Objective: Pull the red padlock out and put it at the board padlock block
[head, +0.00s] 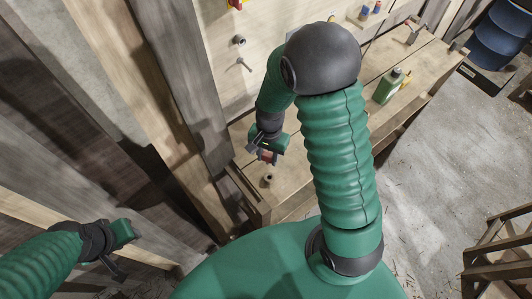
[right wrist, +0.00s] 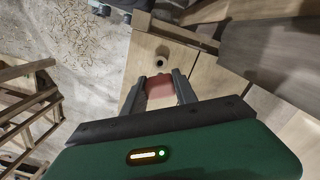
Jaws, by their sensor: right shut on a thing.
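My right gripper (head: 266,157) is shut on the red padlock (right wrist: 160,91) and holds it above the near end of the wooden bench (head: 408,62). In the right wrist view the padlock sits between the two dark fingers of the right gripper (right wrist: 160,84). In the head view only a small reddish part of it shows. My left gripper (head: 118,246) is at the lower left, away from the bench; its fingers are too unclear to read. The pale upright board (head: 217,60) stands behind the bench. I cannot tell which part of it is the padlock block.
A small round fitting (head: 268,180) is on the bench's near end, close to the padlock. Metal fittings (head: 241,52) and a red-yellow piece (head: 236,4) are on the board. A green bottle (head: 388,86) stands on the bench. Timber posts (head: 195,80) rise at left.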

